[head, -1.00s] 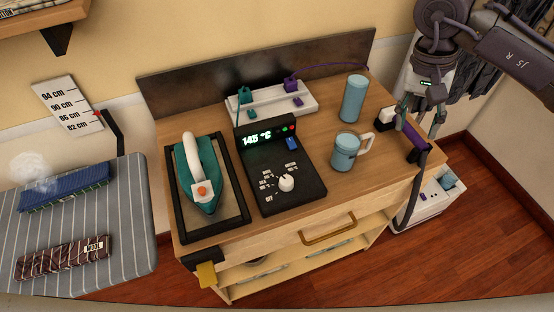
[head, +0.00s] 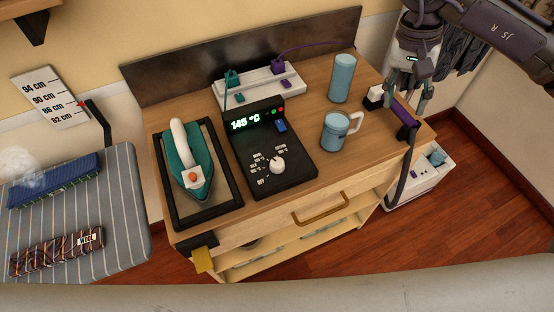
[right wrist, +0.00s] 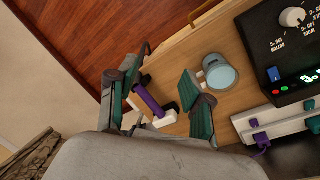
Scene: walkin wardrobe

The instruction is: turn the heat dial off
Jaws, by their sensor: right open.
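The heat dial (head: 277,166) is a white knob on the lower part of a black control box (head: 300,171). Small printed labels lie to its left, with OFF at the lower left. Its exact pointing is too small to tell. The display reads 145 °C in green. In the right wrist view the dial (right wrist: 292,17) is at the top right corner. My right gripper (head: 407,100) is open and empty at the right end of the cabinet, apart from the dial, beyond the mug; its spread fingers (right wrist: 167,68) show in the right wrist view. My left gripper is not in view.
A teal iron (head: 190,160) rests in a black tray left of the box. A blue mug (head: 335,133) and a blue cylinder (head: 341,78) stand to its right. A power strip (head: 262,87) lies behind. A purple-black handle (head: 404,116) is by the gripper.

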